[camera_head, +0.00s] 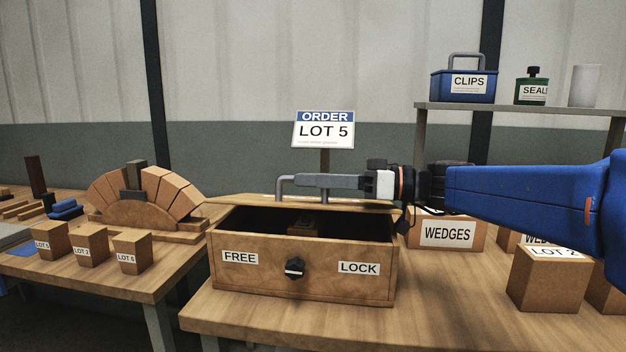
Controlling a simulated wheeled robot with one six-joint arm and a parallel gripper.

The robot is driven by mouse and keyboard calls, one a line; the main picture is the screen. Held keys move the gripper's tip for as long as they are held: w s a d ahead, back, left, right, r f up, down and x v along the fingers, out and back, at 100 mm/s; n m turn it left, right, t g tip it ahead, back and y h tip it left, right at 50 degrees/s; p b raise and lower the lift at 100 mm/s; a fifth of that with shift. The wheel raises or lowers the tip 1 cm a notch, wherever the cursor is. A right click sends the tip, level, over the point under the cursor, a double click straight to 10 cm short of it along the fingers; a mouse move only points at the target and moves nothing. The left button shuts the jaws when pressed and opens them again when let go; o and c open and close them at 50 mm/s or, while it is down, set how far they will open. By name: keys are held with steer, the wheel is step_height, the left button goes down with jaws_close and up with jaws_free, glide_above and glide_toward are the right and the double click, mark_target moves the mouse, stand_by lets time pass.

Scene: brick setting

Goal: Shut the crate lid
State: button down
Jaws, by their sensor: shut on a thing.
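The wooden crate (335,285) stands on the table before me, with a dark interior and a small brown block (304,223) inside. Its lid (240,201) shows nearly edge-on above the crate's back part, raised so that a gap shows in front. A grey bar handle (281,186) stands up from the lid. My gripper (302,181) reaches in from the right and is shut on this handle. A dark knob (294,267) sits on the crate's front between the FREE and LOCK labels; its exact setting is hard to tell. The lid's hinge is hidden.
An ORDER LOT 5 sign (324,131) stands behind the crate. A WEDGES box (447,233) and a LOT 2 box (547,279) stand to the right, under my arm. A brick arch (145,203) and several small boxes (92,246) occupy the left table.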

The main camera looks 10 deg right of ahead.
steer(key=c, duration=1.8)
jaws_free()
steer(key=shift+d, duration=0.15)
steer(key=v, duration=1.7)
steer(key=shift+d, duration=0.1)
steer(key=shift+c, duration=0.3)
